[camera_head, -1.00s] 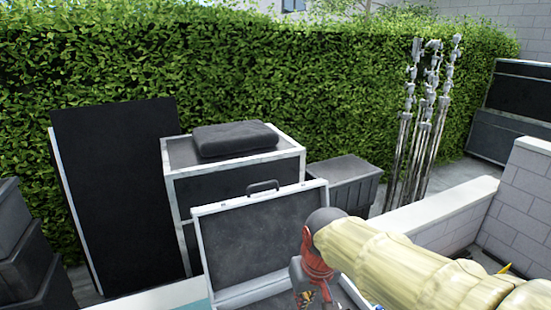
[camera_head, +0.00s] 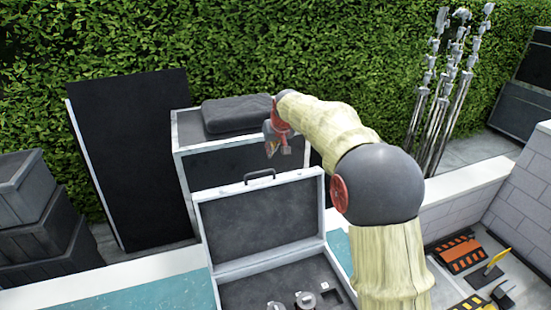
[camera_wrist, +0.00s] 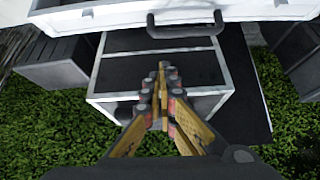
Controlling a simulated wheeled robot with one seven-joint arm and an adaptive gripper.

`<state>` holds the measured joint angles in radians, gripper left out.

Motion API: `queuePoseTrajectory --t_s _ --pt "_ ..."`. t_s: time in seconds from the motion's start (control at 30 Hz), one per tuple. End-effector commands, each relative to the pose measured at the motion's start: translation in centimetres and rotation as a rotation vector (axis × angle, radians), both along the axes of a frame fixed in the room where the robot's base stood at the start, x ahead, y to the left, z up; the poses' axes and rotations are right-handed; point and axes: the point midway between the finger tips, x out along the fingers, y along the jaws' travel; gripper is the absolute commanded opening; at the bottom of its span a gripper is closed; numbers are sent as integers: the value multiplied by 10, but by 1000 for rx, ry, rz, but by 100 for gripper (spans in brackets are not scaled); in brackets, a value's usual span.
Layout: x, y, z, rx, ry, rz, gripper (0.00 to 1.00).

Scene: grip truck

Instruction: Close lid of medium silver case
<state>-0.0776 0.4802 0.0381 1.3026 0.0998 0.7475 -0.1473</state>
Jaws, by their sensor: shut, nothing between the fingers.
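The silver case (camera_head: 214,262) stands open, with its lid (camera_head: 262,222) raised nearly upright and its dark-lined inside facing me. A dark handle (camera_head: 259,174) sits on the lid's top edge. Small items lie in the lined base, which is partly cut off by the frame. My gripper (camera_head: 277,150) is shut and empty, above the lid's top edge and a little right of the handle. In the wrist view my gripper (camera_wrist: 161,68) has its fingertips together, below the handle (camera_wrist: 184,24) in the picture and apart from it.
Behind the lid stands a large black, white-edged box (camera_head: 184,155) with a dark cushion (camera_head: 236,114) on top. A black panel (camera_head: 130,160) leans at the left, near stacked grey crates (camera_head: 35,225). Metal stands (camera_head: 450,90) and a low wall (camera_head: 468,190) are at right.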

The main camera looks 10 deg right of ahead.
Motion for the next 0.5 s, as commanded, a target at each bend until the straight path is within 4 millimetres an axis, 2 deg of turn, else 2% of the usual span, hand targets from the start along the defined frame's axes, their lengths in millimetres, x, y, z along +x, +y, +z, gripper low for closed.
queuePoseTrajectory --t_s 0.07,0.17,0.5 --pt "8 2 10 -2 -29 12 0" --pt "11 2 5 -10 -33 24 0" --pt "41 8 -38 -11 -31 24 0"
